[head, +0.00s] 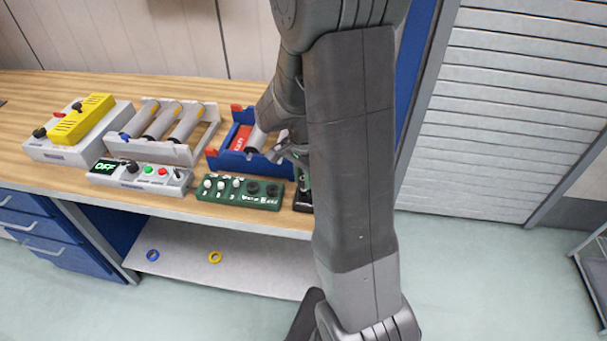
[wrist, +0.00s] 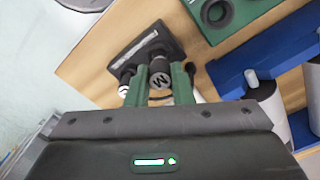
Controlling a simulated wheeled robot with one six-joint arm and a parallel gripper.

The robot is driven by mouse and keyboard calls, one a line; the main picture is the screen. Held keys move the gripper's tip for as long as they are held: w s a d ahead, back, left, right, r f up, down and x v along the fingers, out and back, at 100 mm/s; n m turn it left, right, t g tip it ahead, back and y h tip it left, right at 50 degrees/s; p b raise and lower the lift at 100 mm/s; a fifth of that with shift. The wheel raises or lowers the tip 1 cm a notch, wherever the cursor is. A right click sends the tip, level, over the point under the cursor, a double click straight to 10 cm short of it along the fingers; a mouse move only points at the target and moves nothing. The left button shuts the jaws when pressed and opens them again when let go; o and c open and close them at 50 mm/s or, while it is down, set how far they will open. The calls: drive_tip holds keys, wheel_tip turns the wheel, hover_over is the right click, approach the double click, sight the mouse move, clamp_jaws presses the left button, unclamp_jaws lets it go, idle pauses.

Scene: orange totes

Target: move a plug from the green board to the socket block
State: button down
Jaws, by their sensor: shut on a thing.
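My gripper (wrist: 160,84), with green fingers, is shut on a dark plug (wrist: 160,72) marked M on top. The plug is over or at the black socket block (wrist: 152,38), which has a pale label; I cannot tell if it is seated. Another dark part with a white band (wrist: 124,84) shows left of the fingers. In the head view the socket block (head: 303,205) is mostly hidden behind my arm. The green board (head: 258,200) stands left of it, with several white-topped plugs and dark round sockets. Its corner also shows in the wrist view (wrist: 240,15).
A blue tray (head: 217,162) with a red item and grey cylinder stands behind the green board. A grey rack (head: 120,148), a control box with an OFF display (head: 150,178) and a yellow-topped box (head: 60,152) are further left. The bench's front edge is close.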

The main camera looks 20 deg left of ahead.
drive_tip(key=shift+f, duration=0.35)
drive_tip(key=shift+f+b, duration=0.55)
drive_tip(key=shift+b, duration=0.05)
drive_tip(key=shift+f+b, duration=0.3)
drive_tip(key=shift+f, duration=0.05)
idle(0.5)
drive_tip(key=c, duration=1.2)
unclamp_jaws()
wheel_tip(320, 180, up, 14)
drive_tip(key=shift+f, duration=0.1)
drive_tip(key=shift+f, duration=0.15)
